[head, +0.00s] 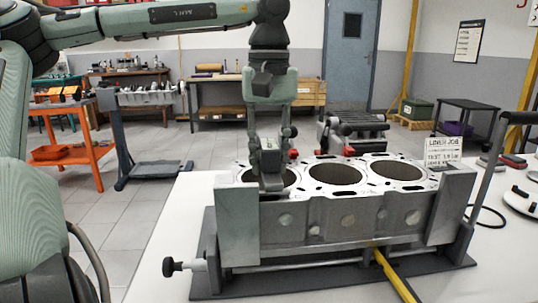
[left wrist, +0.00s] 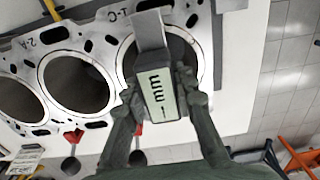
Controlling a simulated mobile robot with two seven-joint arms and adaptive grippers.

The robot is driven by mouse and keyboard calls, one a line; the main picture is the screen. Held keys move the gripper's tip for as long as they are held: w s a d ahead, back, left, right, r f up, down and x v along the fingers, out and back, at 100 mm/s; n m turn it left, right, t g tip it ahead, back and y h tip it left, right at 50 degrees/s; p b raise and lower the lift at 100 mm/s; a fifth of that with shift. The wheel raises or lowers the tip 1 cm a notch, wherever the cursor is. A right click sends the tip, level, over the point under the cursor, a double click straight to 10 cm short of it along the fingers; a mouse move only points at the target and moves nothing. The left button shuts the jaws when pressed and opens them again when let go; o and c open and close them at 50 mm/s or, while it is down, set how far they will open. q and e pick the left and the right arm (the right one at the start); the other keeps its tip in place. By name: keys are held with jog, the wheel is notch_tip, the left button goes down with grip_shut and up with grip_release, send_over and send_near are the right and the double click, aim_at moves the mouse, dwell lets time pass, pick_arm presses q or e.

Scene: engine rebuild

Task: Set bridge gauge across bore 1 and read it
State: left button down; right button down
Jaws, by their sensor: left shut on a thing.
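The engine block (head: 345,212) sits in a grey fixture on the white table, with several open bores in its top deck. My left gripper (head: 270,142) points down over the leftmost bore (head: 287,178) in the head view. It is shut on the bridge gauge (head: 270,163), a grey block with a flat bar. In the left wrist view the gauge (left wrist: 158,88) shows a pale face with dark marks, between the two fingers. Its bar overlaps the far rim of the bore (left wrist: 185,55). I cannot tell whether it touches the deck. My right gripper is not in view.
A tall grey handle (head: 487,175) stands at the fixture's right. A yellow bar (head: 392,272) sticks out in front, and a black knob (head: 172,266) at left. A printed card (head: 443,151) stands behind the block. Small red parts (head: 293,153) sit at its back edge.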

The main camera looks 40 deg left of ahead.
aim_at(269, 143)
pick_arm(q)
jog(key=c, duration=1.2)
grip_release()
jog(key=shift+o, duration=0.2)
notch_tip(269, 143, up, 12)
jog(key=shift+r, duration=0.1)
